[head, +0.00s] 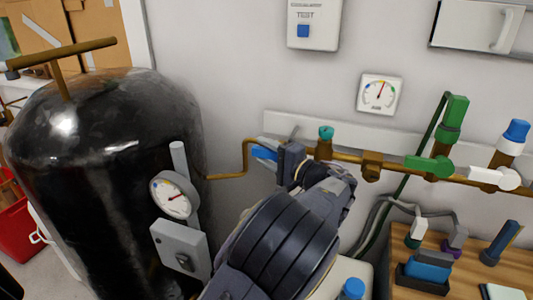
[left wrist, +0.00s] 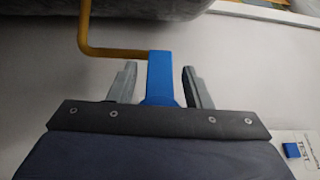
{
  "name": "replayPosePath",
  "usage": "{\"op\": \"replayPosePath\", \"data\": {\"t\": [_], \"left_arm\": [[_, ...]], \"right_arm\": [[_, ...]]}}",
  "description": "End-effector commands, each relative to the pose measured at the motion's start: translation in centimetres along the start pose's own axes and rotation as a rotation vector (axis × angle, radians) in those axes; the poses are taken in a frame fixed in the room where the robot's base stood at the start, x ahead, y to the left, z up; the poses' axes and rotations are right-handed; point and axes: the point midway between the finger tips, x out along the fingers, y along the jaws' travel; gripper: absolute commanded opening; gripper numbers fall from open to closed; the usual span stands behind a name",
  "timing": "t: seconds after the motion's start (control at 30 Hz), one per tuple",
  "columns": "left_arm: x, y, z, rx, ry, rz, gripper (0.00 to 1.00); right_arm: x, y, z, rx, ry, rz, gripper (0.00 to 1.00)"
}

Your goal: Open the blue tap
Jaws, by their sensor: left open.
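The blue tap (head: 263,154) shows as a short blue lever at the left end of the brown pipe on the wall in the head view. In the left wrist view the blue tap (left wrist: 160,78) stands upright between my two grey fingers. My left gripper (head: 281,158) is at the tap, and its body hides part of the lever and the valve behind it. In the left wrist view the left gripper (left wrist: 160,88) is open, with a gap on each side of the lever. My right gripper is not in view.
A big black tank (head: 105,150) with a gauge (head: 174,196) stands at the left. A teal knob (head: 326,133), a green valve (head: 430,166) and a white valve (head: 494,178) sit along the pipe (head: 345,157). A wooden table (head: 440,270) is at lower right.

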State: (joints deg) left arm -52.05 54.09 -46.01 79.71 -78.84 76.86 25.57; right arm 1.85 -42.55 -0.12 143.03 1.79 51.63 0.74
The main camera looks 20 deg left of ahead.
Motion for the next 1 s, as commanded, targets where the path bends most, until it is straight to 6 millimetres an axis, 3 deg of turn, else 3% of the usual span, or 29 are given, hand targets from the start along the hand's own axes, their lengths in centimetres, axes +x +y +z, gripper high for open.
{"op": "replayPosePath", "data": {"t": [0.17, 0.6, 1.0], "left_arm": [[-0.9, 0.0, -0.1, -0.002, 0.003, 0.001, 0.45], [-7.3, 0.1, 0.0, 0.000, 0.002, 0.000, 0.45], [-7.8, 0.0, 0.0, 0.000, 0.000, 0.000, 0.45]], "right_arm": [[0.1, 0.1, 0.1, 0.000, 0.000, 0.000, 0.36], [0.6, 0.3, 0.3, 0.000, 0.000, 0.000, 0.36], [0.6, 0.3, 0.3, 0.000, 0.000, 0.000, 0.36]]}}
